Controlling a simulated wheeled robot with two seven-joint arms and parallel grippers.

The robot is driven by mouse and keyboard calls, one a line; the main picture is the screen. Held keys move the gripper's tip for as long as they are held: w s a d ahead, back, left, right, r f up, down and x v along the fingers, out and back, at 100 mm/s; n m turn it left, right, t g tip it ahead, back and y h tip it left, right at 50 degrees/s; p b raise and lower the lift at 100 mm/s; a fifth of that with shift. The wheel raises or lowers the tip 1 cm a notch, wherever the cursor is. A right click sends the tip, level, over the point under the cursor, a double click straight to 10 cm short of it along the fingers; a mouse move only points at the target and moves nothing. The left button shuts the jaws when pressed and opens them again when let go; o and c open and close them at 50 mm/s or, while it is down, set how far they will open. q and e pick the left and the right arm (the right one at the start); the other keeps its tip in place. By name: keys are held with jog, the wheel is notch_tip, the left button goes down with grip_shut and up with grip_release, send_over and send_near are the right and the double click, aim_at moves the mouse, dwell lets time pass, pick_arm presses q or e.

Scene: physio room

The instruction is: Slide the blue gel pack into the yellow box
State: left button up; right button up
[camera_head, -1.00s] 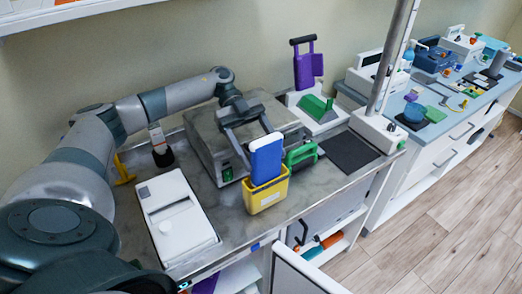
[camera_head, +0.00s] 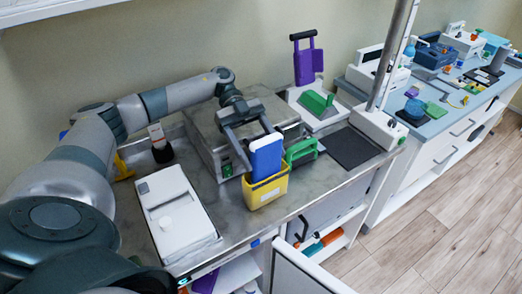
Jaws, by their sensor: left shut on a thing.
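The blue gel pack (camera_head: 266,158), with a white edge, stands upright with its lower part inside the yellow box (camera_head: 265,193). The yellow box stands near the front edge of the grey counter and has a pale label on its front. My left gripper (camera_head: 255,140) reaches in from the left and is shut on the gel pack's upper part, from behind it. The gel pack hides part of the fingers. How deep the pack sits inside the box is hidden by the front wall. My right gripper is not in view.
A metal case (camera_head: 205,135) stands right behind the box. A green-handled object (camera_head: 301,152) is close on its right. A white device (camera_head: 176,215) lies to the left. A dark mat (camera_head: 351,149) and a pole stand (camera_head: 378,128) are farther right.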

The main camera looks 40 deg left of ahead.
pick_arm(q)
jog(key=shift+f, duration=0.3)
dwell(0.4)
jog(key=o, duration=1.4)
jog(key=shift+c, duration=0.2)
notch_tip(320, 180, up, 9)
jog(key=p, duration=0.7)
jog(key=shift+p, duration=0.35)
dwell(0.6)
